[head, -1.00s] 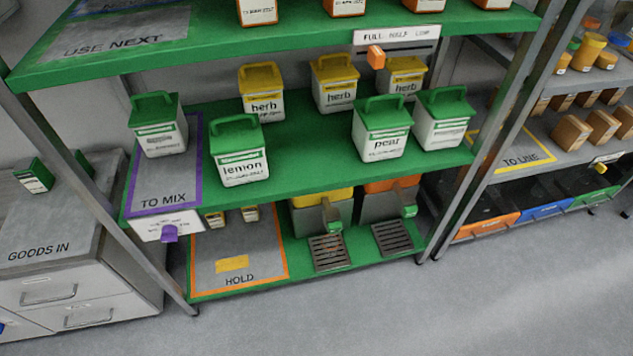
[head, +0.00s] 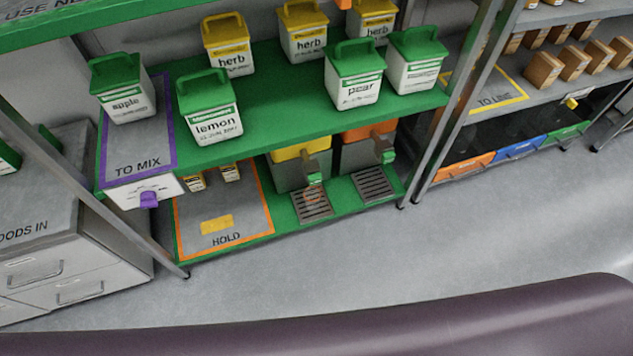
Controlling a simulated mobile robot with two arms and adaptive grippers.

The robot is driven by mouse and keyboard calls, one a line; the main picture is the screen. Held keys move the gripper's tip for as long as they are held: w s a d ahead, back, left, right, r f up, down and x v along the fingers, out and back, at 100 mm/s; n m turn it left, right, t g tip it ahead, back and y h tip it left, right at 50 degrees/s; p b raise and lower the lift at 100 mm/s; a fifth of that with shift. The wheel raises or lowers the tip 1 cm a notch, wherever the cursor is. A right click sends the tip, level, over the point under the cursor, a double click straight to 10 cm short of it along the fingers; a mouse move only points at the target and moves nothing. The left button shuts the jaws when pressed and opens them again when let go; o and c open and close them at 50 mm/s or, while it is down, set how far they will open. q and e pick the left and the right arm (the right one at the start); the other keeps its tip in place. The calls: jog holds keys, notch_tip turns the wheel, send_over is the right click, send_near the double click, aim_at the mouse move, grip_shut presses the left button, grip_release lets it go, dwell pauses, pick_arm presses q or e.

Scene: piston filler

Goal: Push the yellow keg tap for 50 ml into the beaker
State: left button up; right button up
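The yellow keg (head: 288,172) stands on the bottom green shelf, right of the HOLD area. Its tap (head: 312,166) has a green end and hangs over a drip grate (head: 311,205). A faint reddish ring mark shows on or above that grate; I cannot tell what it is. I make out no beaker in this view. Neither of my grippers is in view.
An orange keg (head: 365,148) with its own tap and drip grate (head: 375,185) stands to the right. Lidded tubs, such as lemon (head: 212,126) and pear (head: 358,90), stand on the middle shelf above. The grey floor (head: 400,245) in front is clear.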

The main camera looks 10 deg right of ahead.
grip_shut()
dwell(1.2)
